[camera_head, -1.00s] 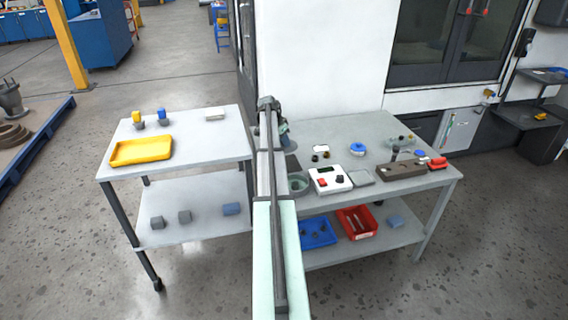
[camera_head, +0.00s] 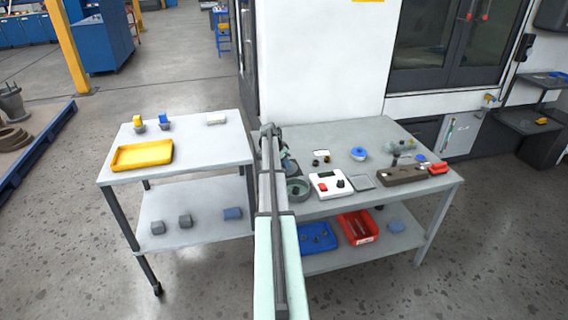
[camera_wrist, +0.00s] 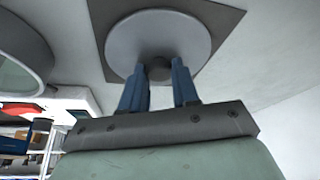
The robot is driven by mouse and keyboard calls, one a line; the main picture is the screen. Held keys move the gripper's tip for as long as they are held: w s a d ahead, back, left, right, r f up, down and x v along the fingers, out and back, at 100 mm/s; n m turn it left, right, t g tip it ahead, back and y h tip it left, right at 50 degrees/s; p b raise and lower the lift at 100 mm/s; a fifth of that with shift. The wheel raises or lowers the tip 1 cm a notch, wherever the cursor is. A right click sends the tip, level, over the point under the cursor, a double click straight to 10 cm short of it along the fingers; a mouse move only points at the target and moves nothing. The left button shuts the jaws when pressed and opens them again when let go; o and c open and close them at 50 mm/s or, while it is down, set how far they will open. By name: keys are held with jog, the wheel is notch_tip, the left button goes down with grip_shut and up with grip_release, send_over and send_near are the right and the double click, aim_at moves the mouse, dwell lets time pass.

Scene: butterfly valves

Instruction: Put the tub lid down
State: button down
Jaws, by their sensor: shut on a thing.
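The tub lid (camera_wrist: 140,40) is a round grey disc with a dark knob (camera_wrist: 158,69) in the wrist view. My gripper (camera_wrist: 159,75) is shut on the knob, with one blue finger on each side. The lid overlaps a dark square patch (camera_wrist: 228,20) on the grey surface; I cannot tell whether it touches it. In the head view my arm hides much of the gripper (camera_head: 284,153) and the lid (camera_head: 291,168). The open round tub (camera_head: 298,188) stands just in front of the lid; its rim shows at the wrist view's left (camera_wrist: 40,85).
On the right table (camera_head: 325,205) are a white box with red and black knobs (camera_head: 329,184), a grey plate (camera_head: 362,180), a blue round item (camera_head: 359,153) and a brown block (camera_head: 402,175). The left table holds a yellow tray (camera_head: 142,156) and small parts.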

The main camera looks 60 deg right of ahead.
jog(key=c, duration=0.8)
grip_release()
jog(key=shift+f, duration=0.15)
jog(key=v, duration=1.2)
jog(key=shift+w+a, duration=0.1)
